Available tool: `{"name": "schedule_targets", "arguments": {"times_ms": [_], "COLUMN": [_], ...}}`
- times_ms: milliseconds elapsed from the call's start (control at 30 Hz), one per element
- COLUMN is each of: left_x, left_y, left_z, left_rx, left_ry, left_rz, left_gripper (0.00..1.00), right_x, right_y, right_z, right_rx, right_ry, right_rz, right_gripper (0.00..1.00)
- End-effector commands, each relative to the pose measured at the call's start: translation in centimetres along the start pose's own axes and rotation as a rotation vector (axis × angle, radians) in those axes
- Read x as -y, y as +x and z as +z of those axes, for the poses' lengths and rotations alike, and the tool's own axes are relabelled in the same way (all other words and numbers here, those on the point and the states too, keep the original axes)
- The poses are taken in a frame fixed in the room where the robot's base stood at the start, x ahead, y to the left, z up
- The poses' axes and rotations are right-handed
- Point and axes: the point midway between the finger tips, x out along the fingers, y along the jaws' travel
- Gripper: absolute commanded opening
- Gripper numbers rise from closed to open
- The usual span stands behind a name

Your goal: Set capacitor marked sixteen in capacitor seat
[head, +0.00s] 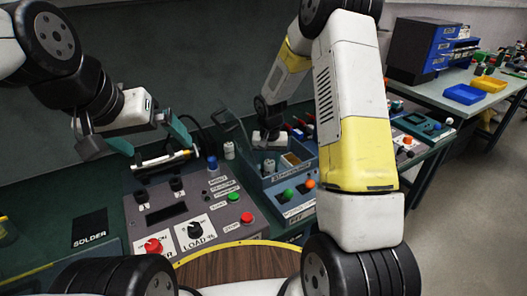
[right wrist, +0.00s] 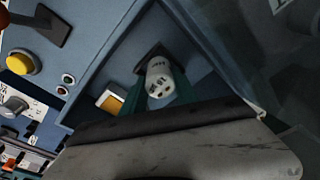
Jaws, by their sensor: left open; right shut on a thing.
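In the right wrist view a white cylindrical capacitor (right wrist: 160,82) with dark markings, too blurred to read surely, stands between the teal fingers of my right gripper (right wrist: 160,93), which is shut on it. Its far end is at a dark square seat (right wrist: 150,50) in a blue-grey box; I cannot tell whether it is fully inside. In the head view my right gripper (head: 269,147) is low over the blue-grey box (head: 292,186). My left gripper (head: 153,140) is open and empty, above a white and yellow pen-like tool. Another pale cylinder (head: 229,150) stands left of the box.
The control panel (head: 158,213) with knobs and buttons lies in front of my left gripper. The pen-like tool (head: 163,158) lies behind it. A yellow button (right wrist: 19,62) is on the box's left in the right wrist view. A side table (head: 470,88) holds blue and yellow bins.

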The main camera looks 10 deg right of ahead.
Motion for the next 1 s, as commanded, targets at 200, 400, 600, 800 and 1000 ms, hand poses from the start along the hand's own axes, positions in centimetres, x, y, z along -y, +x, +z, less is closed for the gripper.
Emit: {"name": "schedule_targets", "arguments": {"times_ms": [200, 400, 600, 800, 1000], "left_x": [0.0, 0.0, 0.0, 0.0, 0.0], "left_y": [0.0, 0.0, 0.0, 0.0, 0.0], "left_z": [0.0, 0.0, 0.0, 0.0, 0.0], "left_rx": [0.000, 0.000, 0.000, 0.000, 0.000], "left_ry": [0.000, 0.000, 0.000, 0.000, 0.000], "left_rz": [0.000, 0.000, 0.000, 0.000, 0.000], "left_gripper": [1.00, 1.00, 1.00, 1.00, 1.00], "right_x": [0.0, 0.0, 0.0, 0.0, 0.1], "right_y": [0.2, 0.2, 0.2, -1.1, -5.1], "right_z": [0.0, 0.0, 0.0, -0.2, -0.2], "right_rx": [0.000, -0.001, -0.001, -0.005, -0.007], "right_ry": [0.000, 0.000, 0.000, 0.000, 0.000], "right_rz": [0.000, -0.001, 0.000, -0.001, -0.002], "right_gripper": [0.00, 0.57, 0.57, 0.57, 0.57]}}
